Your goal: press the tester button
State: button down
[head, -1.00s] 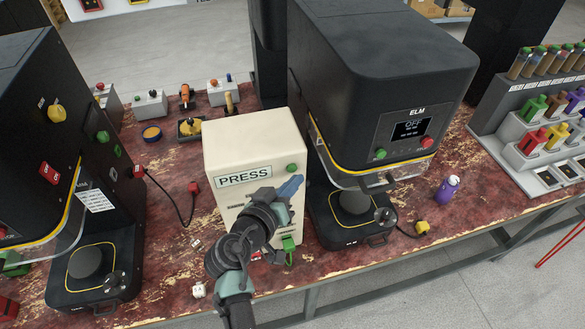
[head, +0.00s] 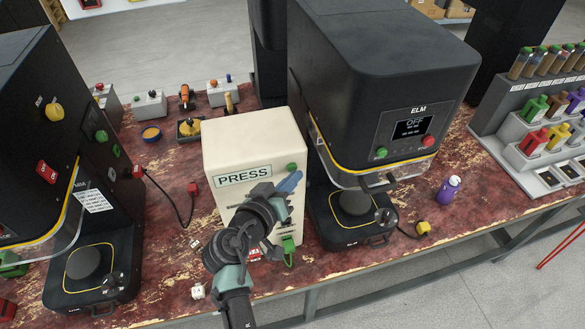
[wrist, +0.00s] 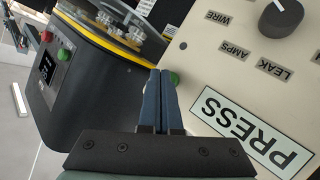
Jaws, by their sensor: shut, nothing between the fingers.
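The cream tester box (head: 253,140) with a PRESS plate (head: 243,174) stands upright on the worn red bench. Its green button (head: 291,167) is near the upper right of the front face. My gripper (head: 296,176) is shut and empty, its blue fingertips just below the button in the head view. In the wrist view the shut fingers (wrist: 160,74) point at the box face, and the button (wrist: 175,78) shows partly behind the right fingertip. I cannot tell whether they touch. The wrist view also shows WIRE, AMPS and LEAK labels and a dark knob (wrist: 281,18).
The black ELM machine (head: 385,85) stands close on the right, with its own green button (head: 381,152) and red button (head: 428,141). Another black machine (head: 60,130) is at left. A purple bottle (head: 449,187) and a green tag (head: 289,247) are nearby.

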jog(key=shift+w+a+b, duration=0.15)
jog(key=shift+w+b, duration=0.25)
dwell(0.4)
dwell(0.4)
jog(key=shift+s+d, duration=0.3)
jog(key=shift+s, duration=0.5)
jog(key=s, duration=0.1)
jog(key=s+d+p, duration=0.1)
jog(key=s, duration=0.2)
jog(key=shift+s+d+p, duration=0.25)
jog(key=shift+s+p, duration=0.05)
jog(key=shift+s, duration=0.1)
